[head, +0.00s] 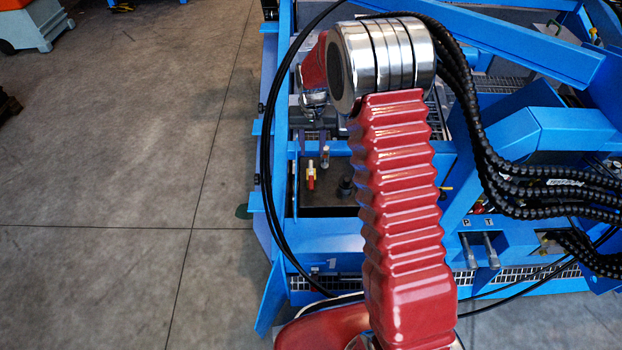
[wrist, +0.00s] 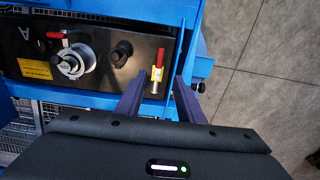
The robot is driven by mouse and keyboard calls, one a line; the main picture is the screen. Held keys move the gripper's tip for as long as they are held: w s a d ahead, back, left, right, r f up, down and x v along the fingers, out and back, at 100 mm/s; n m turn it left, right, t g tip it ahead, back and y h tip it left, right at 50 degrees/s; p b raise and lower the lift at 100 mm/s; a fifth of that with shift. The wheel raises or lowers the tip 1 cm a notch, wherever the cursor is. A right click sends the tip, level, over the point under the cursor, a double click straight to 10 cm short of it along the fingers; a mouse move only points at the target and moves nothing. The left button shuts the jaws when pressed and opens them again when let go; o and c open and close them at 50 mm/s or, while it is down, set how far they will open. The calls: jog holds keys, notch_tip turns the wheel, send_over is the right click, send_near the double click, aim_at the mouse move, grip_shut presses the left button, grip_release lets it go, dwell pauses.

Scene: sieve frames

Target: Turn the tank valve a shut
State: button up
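A small valve with a yellow body and a red lever (wrist: 161,48) stands at the right end of a dark panel in the wrist view. Its lever points up in the picture, away from me. It also shows in the head view (head: 311,176). A silver round fitting (wrist: 72,62) with a red lever beside it sits further left, near a letter A upside down. I cannot tell for sure which one is tank valve a. My gripper (wrist: 160,77) is open, its two dark fingers either side of the yellow valve in the picture; no contact shows.
The dark panel (wrist: 105,75) lies inside a blue frame (wrist: 90,101). A black knob (wrist: 121,49) stands between the fitting and the yellow valve. Black hoses (head: 478,120) run over the machine on the right. Bare floor (head: 110,170) lies to the left.

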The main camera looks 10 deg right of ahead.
aim_at(311, 182)
jog(key=f, duration=0.1)
jog(key=w+f, duration=0.1)
jog(key=f, duration=0.1)
jog(key=shift+f, duration=0.3)
notch_tip(311, 182, down, 14)
jog(key=shift+r, duration=0.1)
dwell(0.6)
jog(key=shift+c, duration=0.6)
grip_shut()
jog(key=shift+a, duration=0.15)
